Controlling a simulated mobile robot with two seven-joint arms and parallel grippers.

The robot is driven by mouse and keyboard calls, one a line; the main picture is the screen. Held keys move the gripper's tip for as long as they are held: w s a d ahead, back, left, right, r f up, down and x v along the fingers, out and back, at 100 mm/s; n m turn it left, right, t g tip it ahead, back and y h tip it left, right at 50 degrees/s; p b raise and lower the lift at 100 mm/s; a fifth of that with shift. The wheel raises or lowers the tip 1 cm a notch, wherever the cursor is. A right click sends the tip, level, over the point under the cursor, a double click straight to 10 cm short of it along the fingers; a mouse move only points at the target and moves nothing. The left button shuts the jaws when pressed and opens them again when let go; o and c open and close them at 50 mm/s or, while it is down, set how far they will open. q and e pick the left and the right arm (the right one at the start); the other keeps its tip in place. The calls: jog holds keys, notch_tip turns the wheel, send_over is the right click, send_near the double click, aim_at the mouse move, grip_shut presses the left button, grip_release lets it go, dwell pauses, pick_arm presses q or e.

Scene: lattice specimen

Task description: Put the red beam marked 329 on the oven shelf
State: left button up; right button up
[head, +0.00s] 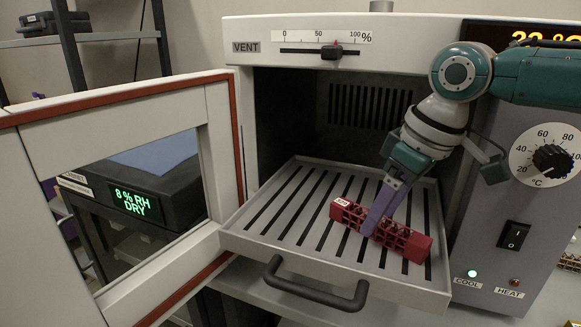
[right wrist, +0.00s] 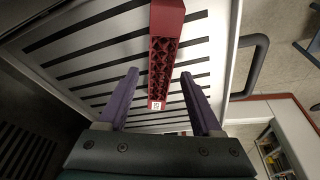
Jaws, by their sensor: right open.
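The red beam (head: 410,243), a lattice bar with solid ends, lies on the slotted oven shelf (head: 236,236), which is slid out of the open oven. A small white label is on its left end; I cannot read its number. The beam also shows in the right wrist view (right wrist: 165,50), with the label at its near end. My right gripper (head: 368,230) is at the beam from above, its purple fingers open. In the right wrist view my right gripper (right wrist: 160,74) has one finger on each side of the beam, with gaps visible. My left gripper is not in view.
The oven door (head: 130,105) stands open at the left. The shelf has a dark front handle (head: 315,290). The control panel (head: 515,200) with knob and switch is on the right. A dry cabinet (head: 150,190) shows through the door window. The shelf's left part is bare.

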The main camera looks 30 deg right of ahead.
jog(key=v, duration=1.1)
jog(key=s+a+f+n, duration=0.1)
jog(key=a+f, duration=0.1)
jog(key=a, duration=0.1)
jog(key=s+a+f, duration=0.1)
jog(key=a+f, duration=0.2)
jog(key=s+a+f+n, duration=0.1)
jog(key=s+a+f, duration=0.1)
jog(key=a, duration=0.1)
jog(key=shift+f+n+y+p, duration=0.3)
jog(key=shift+f, duration=0.1)
jog(key=s+a+f+m, duration=0.2)
jog(key=s+a+f, duration=0.3)
jog(key=s+a, duration=0.4)
jog(key=s+d+m+h, duration=0.1)
jog(key=s+d+m, duration=0.1)
jog(key=s+d, duration=0.2)
jog(key=shift+s+d+f, duration=0.25)
jog(key=shift+s+d, duration=0.05)
jog(key=shift+s, duration=0.9)
